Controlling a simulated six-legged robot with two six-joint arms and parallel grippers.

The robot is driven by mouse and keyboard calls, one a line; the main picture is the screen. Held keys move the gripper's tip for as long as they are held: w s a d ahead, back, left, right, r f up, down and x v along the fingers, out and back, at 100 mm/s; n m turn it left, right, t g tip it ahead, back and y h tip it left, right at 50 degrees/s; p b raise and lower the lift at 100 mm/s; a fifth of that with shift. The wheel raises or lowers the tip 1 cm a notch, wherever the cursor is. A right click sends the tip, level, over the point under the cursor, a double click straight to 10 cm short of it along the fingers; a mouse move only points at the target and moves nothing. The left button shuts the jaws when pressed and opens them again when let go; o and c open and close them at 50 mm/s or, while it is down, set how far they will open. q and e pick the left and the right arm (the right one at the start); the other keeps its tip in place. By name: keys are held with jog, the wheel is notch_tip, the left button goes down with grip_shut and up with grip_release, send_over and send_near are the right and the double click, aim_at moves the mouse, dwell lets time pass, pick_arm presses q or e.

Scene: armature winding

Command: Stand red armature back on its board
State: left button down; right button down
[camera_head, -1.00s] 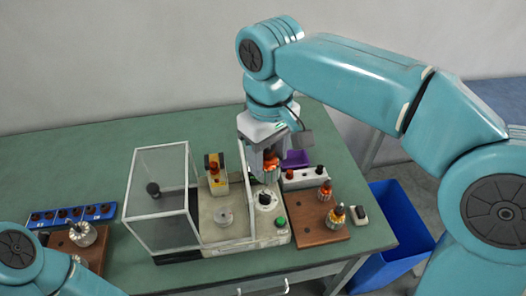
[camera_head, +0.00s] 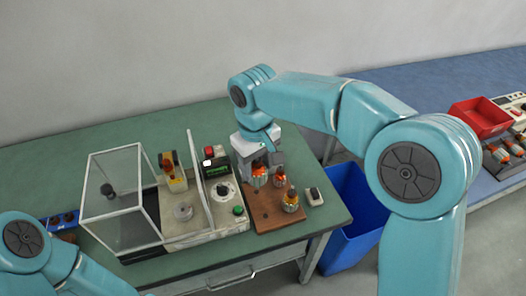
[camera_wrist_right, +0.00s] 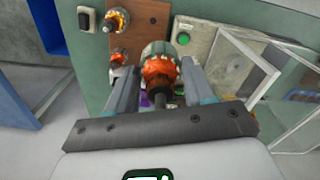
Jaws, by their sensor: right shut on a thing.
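My right gripper (camera_head: 260,164) is shut on the red-orange armature (camera_head: 259,176), gripping its upper end. It holds the armature upright over the back part of the brown board (camera_head: 263,213). Whether its lower end touches the board I cannot tell. In the right wrist view the held armature (camera_wrist_right: 158,68) is between the two fingers (camera_wrist_right: 160,92), with the board (camera_wrist_right: 138,28) beyond. Two other orange armatures stand on the board's right side, one behind (camera_head: 280,180) and one in front (camera_head: 290,202). My left gripper is out of view.
The machine (camera_head: 222,190) with its clear panel (camera_head: 198,190) stands left of the board. A clear box (camera_head: 115,205) is farther left. A small black-and-white switch (camera_head: 314,196) lies right of the board. A blue bin (camera_head: 350,225) is beyond the table edge. A red bin (camera_head: 480,118) stands on the blue bench.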

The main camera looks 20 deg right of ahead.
notch_tip(320, 180, down, 14)
jog(key=d, duration=0.2)
jog(key=shift+s+f+b, duration=0.15)
jog(key=shift+b, duration=0.25)
jog(key=shift+s+d, duration=0.1)
jog(key=shift+f+b, duration=0.45)
jog(key=shift+f, duration=0.05)
jog(key=shift+f, duration=0.1)
jog(key=shift+f+b, duration=0.35)
jog(key=shift+b, duration=0.05)
